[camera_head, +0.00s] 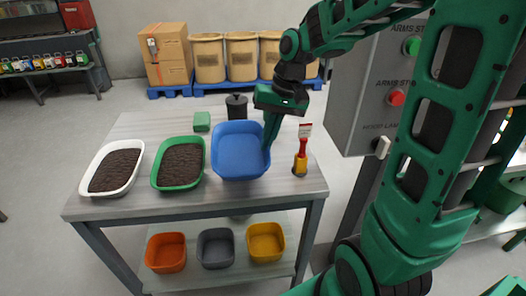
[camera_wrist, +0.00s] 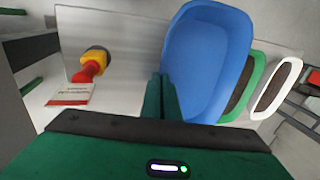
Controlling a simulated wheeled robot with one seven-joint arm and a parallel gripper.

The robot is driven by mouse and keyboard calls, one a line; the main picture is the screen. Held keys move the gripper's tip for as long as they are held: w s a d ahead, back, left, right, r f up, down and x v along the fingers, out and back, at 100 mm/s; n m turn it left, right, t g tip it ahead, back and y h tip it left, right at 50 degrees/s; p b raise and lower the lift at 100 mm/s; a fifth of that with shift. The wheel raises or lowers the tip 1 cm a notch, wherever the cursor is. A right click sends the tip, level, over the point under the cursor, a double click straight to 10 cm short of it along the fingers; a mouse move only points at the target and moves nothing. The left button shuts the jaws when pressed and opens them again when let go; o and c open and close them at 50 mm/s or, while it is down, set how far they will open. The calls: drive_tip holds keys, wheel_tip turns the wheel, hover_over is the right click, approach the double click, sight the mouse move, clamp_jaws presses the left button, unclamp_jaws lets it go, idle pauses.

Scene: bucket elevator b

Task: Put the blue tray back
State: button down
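The blue tray (camera_head: 238,160) is empty and upright over the right half of the grey table (camera_head: 120,206). In the wrist view the blue tray (camera_wrist: 207,60) fills the upper middle and overlaps part of the green tray. My gripper (camera_head: 268,146) reaches down to the blue tray's right side. In the wrist view my gripper's fingers (camera_wrist: 160,80) are close together at the tray's near rim and look shut on it. I cannot tell whether the tray rests on the table or is slightly raised.
A green tray (camera_head: 162,183) and a white tray (camera_head: 88,190), both with dark soil, stand left. A red-and-yellow brush (camera_head: 300,163) stands right; a dark pot (camera_head: 237,107) and green block (camera_head: 202,122) behind. Small bins, including an orange one (camera_head: 166,254), sit below. A grey control box (camera_head: 366,92) rises right.

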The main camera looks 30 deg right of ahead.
drive_tip(key=w+d+f, duration=0.2)
drive_tip(key=w, duration=0.1)
drive_tip(key=w+d+f, duration=0.1)
drive_tip(key=shift+w+d+f, duration=0.1)
drive_tip(key=shift+w+f, duration=0.15)
drive_tip(key=shift+w, duration=0.1)
drive_tip(key=shift+f, duration=2.05)
drive_tip(key=c, duration=2)
unclamp_jaws()
drive_tip(key=shift+f, duration=0.1)
drive_tip(key=shift+c, duration=0.2)
drive_tip(key=w+v, duration=0.1)
drive_tip(key=v, duration=1.1)
drive_tip(key=shift+s, duration=0.4)
